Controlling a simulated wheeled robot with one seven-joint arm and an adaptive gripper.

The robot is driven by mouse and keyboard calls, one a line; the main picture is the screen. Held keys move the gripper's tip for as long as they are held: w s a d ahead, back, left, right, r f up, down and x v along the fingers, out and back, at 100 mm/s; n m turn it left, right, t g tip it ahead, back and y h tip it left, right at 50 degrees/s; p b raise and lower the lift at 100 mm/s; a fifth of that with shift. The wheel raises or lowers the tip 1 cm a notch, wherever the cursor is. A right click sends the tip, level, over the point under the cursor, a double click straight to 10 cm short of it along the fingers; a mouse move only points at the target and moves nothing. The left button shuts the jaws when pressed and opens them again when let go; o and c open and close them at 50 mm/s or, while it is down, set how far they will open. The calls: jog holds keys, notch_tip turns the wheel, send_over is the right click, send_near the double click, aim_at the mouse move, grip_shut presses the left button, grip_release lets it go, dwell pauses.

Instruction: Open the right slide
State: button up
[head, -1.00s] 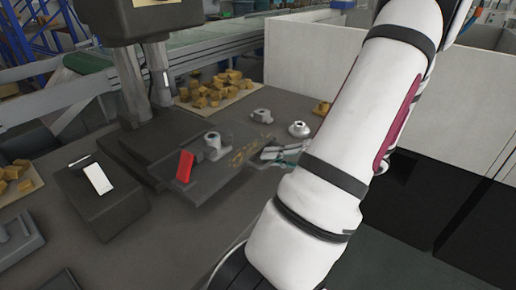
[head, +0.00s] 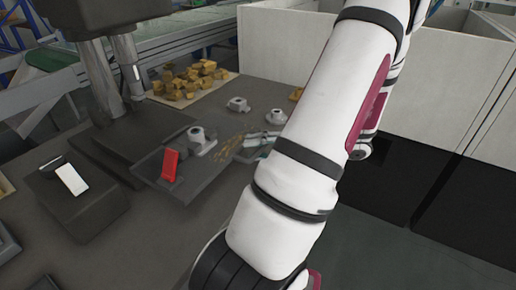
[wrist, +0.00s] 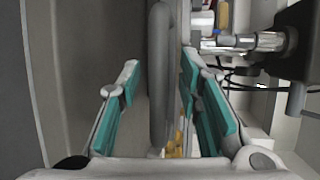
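In the wrist view my gripper (wrist: 158,65) is open, with a teal-padded finger on each side. A long grey bar (wrist: 159,75), which looks like a handle, stands between the fingers. It appears closer to the right finger; I cannot tell whether they touch. A flat grey panel (wrist: 75,70) fills the left of that view. I cannot tell for sure which of these parts belongs to the right slide.
The head view shows a grey bench (head: 140,235) with a dark box (head: 85,205), a red block (head: 170,165) and yellow pieces (head: 185,82). A white partition (head: 445,75) stands behind my arm. A dark box with a metal fitting (wrist: 268,41) and cables is right in the wrist view.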

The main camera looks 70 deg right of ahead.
jog(key=v, duration=1.2)
dwell(0.4)
jog(key=w+a+r+n+g+y, duration=0.1)
jog(key=w+r, duration=0.1)
jog(key=w, duration=0.1)
jog(key=w+a+r+n+g+y+p, duration=0.1)
jog(key=w+a+r+g+y, duration=0.1)
jog(key=w, duration=0.2)
jog(key=w+a+r+n+g+y+p, duration=0.1)
jog(key=w+a+r+g, duration=0.1)
jog(key=w, duration=0.2)
jog(key=shift+a+n+y, duration=0.15)
jog(key=shift+n+y, duration=0.25)
jog(key=w+a+r+n+g+p, duration=0.3)
jog(key=w+a+r+n+g, duration=0.15)
jog(key=w+a+g, duration=0.35)
jog(key=s+a+r+n+h+p, duration=0.1)
jog(key=a+r+n+h+p, duration=0.2)
jog(key=a+r, duration=0.3)
jog(key=s+a+r+n+t+h+p, duration=0.1)
jog(key=s+a+r+n+h+p, duration=0.1)
jog(key=a, duration=1.3)
jog(key=shift+a+r+n+t+h+p, duration=0.35)
jog(key=shift+r+n+h+p, duration=0.65)
jog(key=shift+r+n, duration=0.95)
jog(key=shift+s, duration=0.15)
